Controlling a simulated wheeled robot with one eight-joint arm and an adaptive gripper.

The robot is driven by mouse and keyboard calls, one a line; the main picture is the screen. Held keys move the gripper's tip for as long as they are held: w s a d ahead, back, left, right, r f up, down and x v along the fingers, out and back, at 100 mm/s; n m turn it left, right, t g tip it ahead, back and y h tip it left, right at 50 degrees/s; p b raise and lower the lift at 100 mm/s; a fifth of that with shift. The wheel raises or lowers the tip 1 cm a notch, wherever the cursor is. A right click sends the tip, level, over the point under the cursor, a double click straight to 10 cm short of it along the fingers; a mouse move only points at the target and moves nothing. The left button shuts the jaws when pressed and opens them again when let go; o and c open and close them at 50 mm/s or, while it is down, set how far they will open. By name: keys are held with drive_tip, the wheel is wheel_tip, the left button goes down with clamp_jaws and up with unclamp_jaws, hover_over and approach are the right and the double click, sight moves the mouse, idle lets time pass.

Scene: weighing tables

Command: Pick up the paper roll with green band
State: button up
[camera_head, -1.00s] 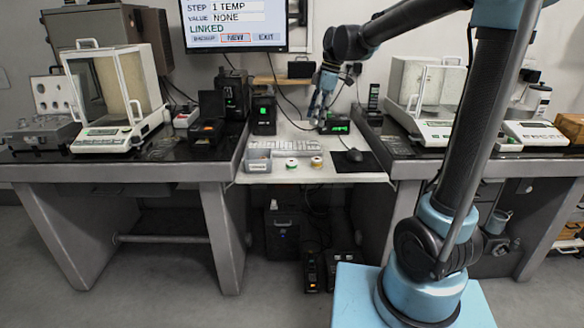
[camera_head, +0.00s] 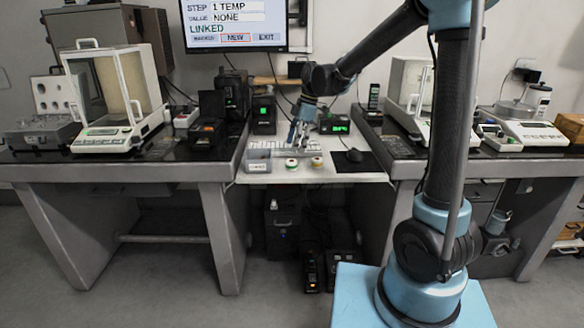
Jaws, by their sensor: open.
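Two small paper rolls stand side by side at the front of the white middle tabletop (camera_head: 350,178). The left one, the paper roll with green band (camera_head: 291,164), is white with a greenish mark. The other roll (camera_head: 316,162), just to its right, shows a brownish-yellow mark. My gripper (camera_head: 298,145) is open and points down over the keyboard, just behind and above the two rolls, closer to the green-band roll. It appears empty. Whether the fingers touch anything is too small to tell.
A small labelled bin (camera_head: 258,162) stands close left of the rolls. The keyboard (camera_head: 268,142) lies behind them, partly hidden by my gripper. A mouse (camera_head: 354,155) on a dark mat is to the right. A display with green digits (camera_head: 335,125) stands behind.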

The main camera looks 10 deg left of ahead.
sight(292, 161)
drive_tip(key=shift+d+x, duration=0.1)
drive_tip(key=shift+x, duration=1.5)
drive_tip(key=shift+d+x, duration=0.15)
drive_tip(key=shift+x, duration=1.5)
drive_tip(key=shift+s, duration=0.15)
drive_tip(key=c, duration=1.2)
